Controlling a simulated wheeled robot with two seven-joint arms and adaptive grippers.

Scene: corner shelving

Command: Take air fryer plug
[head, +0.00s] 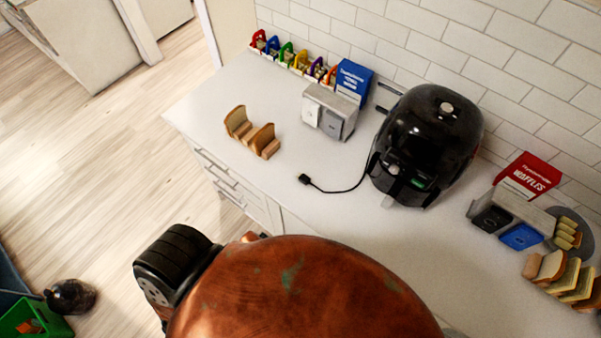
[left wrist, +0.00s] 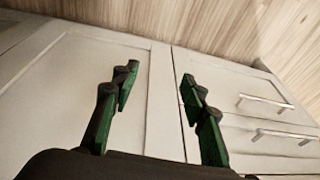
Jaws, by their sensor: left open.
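The black air fryer plug (head: 304,179) lies on the white counter in the head view, at the end of a thin black cord (head: 338,191). The cord runs right to the glossy black air fryer (head: 427,140) by the tiled wall. My left gripper (left wrist: 157,88) shows in the left wrist view with its green-padded fingers spread apart and nothing between them. It faces white cabinet doors, and the plug is not in that view. In the head view a large copper-coloured part of mine covers the bottom middle, and neither gripper can be made out there.
Bread slices (head: 252,133) lie left of the plug. A red waffle box (head: 527,175) and more bread are at right. Counter around the plug is clear. Drawer handles (left wrist: 265,104) stick out from the cabinet.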

